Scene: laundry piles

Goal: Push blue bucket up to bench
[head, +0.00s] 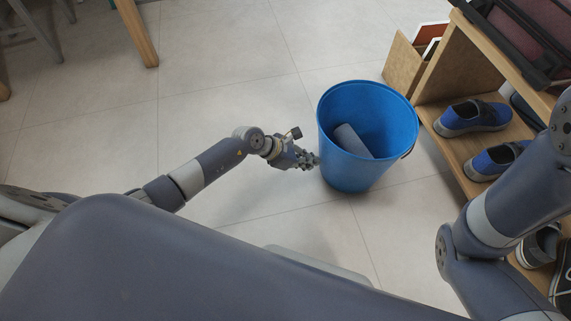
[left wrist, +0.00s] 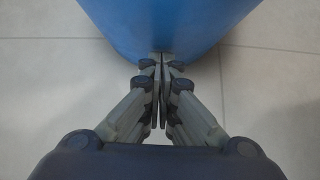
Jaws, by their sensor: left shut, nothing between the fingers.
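The blue bucket (head: 345,174) stands upright on the tiled floor in the head view, with a grey rolled item (head: 352,141) inside it. The wooden bench (head: 447,62) with shoes on its shelf is just to the right of the bucket; a narrow gap or contact near the handle side is hard to tell. My left gripper (head: 312,160) is shut and empty, with its fingertips at the left side of the bucket. In the left wrist view the shut fingers (left wrist: 161,95) point at the bucket wall (left wrist: 160,25), touching it or very close. My right gripper is out of view.
Blue shoes (head: 473,116) sit on the bench shelf. A cardboard box (head: 404,62) with flat items stands behind the bucket beside the bench. Wooden furniture legs (head: 137,32) are at the upper left.

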